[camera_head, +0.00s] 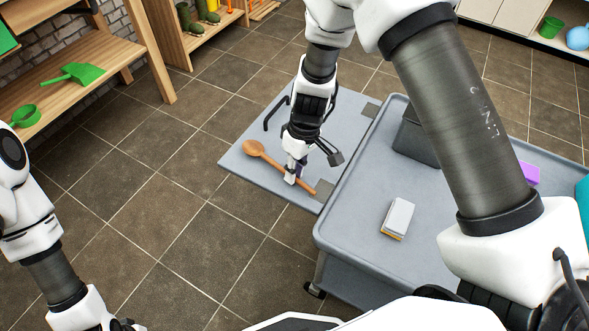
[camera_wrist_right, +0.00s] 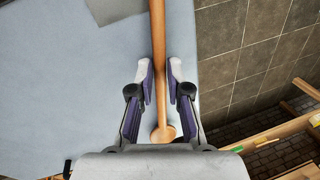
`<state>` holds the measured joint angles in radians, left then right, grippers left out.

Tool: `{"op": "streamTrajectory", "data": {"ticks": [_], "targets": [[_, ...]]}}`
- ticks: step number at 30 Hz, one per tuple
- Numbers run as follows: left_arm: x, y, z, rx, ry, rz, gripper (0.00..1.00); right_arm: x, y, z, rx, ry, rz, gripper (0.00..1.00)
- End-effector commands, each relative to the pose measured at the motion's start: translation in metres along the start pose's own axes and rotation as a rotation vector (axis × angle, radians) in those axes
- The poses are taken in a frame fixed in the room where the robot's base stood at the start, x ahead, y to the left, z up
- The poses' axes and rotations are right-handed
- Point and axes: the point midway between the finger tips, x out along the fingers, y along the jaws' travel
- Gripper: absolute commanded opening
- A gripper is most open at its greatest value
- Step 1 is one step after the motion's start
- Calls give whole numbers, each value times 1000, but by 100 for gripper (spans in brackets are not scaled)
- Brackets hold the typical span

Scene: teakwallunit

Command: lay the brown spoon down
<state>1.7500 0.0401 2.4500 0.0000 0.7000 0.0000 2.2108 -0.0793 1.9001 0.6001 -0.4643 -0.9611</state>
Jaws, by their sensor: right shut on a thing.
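The brown wooden spoon (camera_head: 252,149) shows over a flat grey-blue surface (camera_head: 240,170), its round bowl to the left and its handle running down to the right. My right gripper (camera_head: 291,178) reaches down from above and is shut on the spoon's handle. In the right wrist view the handle (camera_wrist_right: 158,40) passes between the fingertips (camera_wrist_right: 160,72). I cannot tell whether the spoon touches the surface. My left gripper (camera_head: 125,324) is only partly in view at the bottom left edge, its fingers mostly cut off.
A grey cart (camera_head: 350,235) stands to the right, with a white and yellow block (camera_head: 397,217), a dark bin (camera_head: 413,140) and a purple thing (camera_head: 529,173) on it. A wooden shelf at the left holds a green dustpan (camera_head: 80,73). Tiled floor (camera_head: 180,220) is free at left.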

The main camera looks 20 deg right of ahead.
Motion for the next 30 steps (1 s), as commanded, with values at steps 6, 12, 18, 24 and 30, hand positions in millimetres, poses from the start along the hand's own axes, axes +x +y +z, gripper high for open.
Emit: {"op": "streamTrajectory", "data": {"ticks": [6, 12, 18, 24, 30], "targets": [[4, 0, 0, 0, 0, 0, 37, 5, 1, 0, 0, 0, 0, 0], [5, 0, 0, 0, 0, 0, 37, 6, 1, 0, 0, 0, 0, 46], [5, 0, 0, 0, 0, 0, 37, 6, 1, 0, 0, 0, 0, 46], [4, 0, 0, 0, 0, 0, 37, -3, 1, 0, 0, 2, -1, 46], [4, 0, 0, 0, 0, 0, 37, -48, 1, -1, -2, 6, 1, 46]]}}
